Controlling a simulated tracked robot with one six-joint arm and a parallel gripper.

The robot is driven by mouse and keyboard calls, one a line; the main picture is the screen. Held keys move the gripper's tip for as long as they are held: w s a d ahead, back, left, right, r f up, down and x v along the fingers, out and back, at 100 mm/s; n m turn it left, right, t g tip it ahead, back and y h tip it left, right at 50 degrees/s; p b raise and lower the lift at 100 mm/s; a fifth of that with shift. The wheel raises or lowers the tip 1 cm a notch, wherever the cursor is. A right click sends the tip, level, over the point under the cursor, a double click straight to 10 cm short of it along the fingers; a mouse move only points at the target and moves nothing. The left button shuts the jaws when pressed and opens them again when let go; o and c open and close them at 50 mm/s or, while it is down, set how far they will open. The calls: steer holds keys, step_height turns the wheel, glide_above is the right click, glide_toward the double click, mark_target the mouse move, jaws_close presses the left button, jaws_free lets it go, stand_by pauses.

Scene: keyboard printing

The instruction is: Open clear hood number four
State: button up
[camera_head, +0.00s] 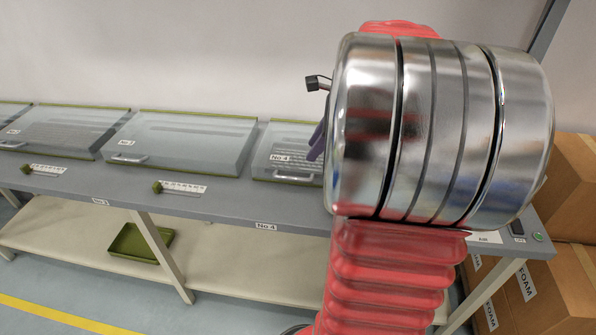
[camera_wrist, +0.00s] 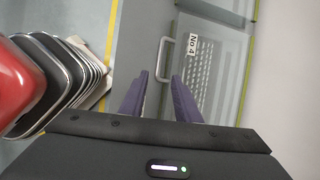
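The clear hood number four (camera_head: 266,160) lies closed over a pale keyboard, partly hidden behind my arm in the head view. Its "No.4" label and the hood (camera_wrist: 228,75) also show in the wrist view, turned sideways. Its silver handle (camera_head: 293,178) is at the hood's front edge. The handle (camera_wrist: 161,58) lies just ahead of and between my fingertips in the wrist view. My gripper (camera_wrist: 160,77) has its two purple fingers apart, with nothing seen between them. In the head view only a bit of purple finger shows above the hood.
Other closed clear hoods, including No.3 (camera_head: 190,140), line the grey bench to the left. Small sliders with scales (camera_head: 180,187) sit on its front ledge. A green tray (camera_head: 140,242) is on the lower shelf. Foam boxes (camera_head: 555,290) stand at the right.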

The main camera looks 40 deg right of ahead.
mark_target(297, 179)
steer(key=x, duration=1.3)
steer(key=shift+f, duration=0.15)
jaws_close()
stand_by(0.3)
